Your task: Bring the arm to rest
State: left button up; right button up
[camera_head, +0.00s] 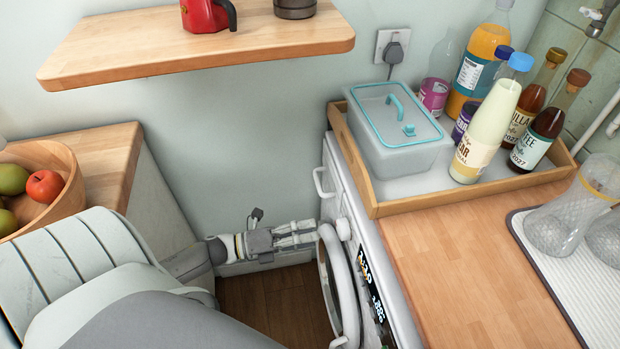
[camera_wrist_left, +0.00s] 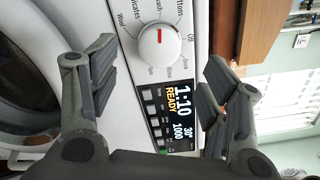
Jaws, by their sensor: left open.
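My left gripper (camera_head: 297,234) is in the gap between the two counters, close to the front of a white washing machine (camera_head: 340,195). In the left wrist view, its two fingers (camera_wrist_left: 158,90) are spread apart with nothing between them. Behind the fingers show the machine's white dial (camera_wrist_left: 159,47) with a red mark and its lit display (camera_wrist_left: 182,112), reading 1:10 READY. I cannot tell whether the fingers touch the machine. My left arm (camera_head: 130,290) comes in from the lower left. My right gripper does not show in either view.
A wooden shelf (camera_head: 200,45) hangs above the gap. A wooden tray (camera_head: 372,180) with a lidded box (camera_head: 395,140) and several bottles stands on the right counter (camera_head: 470,270). A fruit bowl (camera_head: 65,200) is at left. The round machine door (camera_head: 338,285) is beside my gripper.

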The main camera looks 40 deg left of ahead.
pick_arm(q)
jog(key=s+a+f+n+g+y, duration=0.1)
jog(key=s+a+f+n+y, duration=0.15)
jog(key=f+n, duration=0.45)
jog(key=s+a+f+n+g+y, duration=0.15)
jog(key=f+n+y, duration=0.25)
jog(key=f, duration=0.6)
jog(key=s+a+f+n+y, duration=0.1)
jog(key=s+f+n+y, duration=0.25)
jog(key=f+n, duration=0.35)
jog(key=s+d+f+n+g, duration=0.3)
jog(key=s+f, duration=0.2)
jog(key=s, duration=0.3)
jog(key=s+d+f+n+g+y, duration=0.1)
jog(key=s+d+f+n+g, duration=0.2)
jog(key=s+f, duration=0.3)
jog(key=s+d+f+n+g+y, duration=0.1)
jog(key=s+d+f+n+g, duration=0.2)
jog(key=s, duration=0.8)
notch_tip(320, 180, down, 3)
jog(key=shift+s+d+r+n+g, duration=0.1)
jog(key=shift+s+d+n+g, duration=0.15)
jog(key=shift+n+g, duration=0.3)
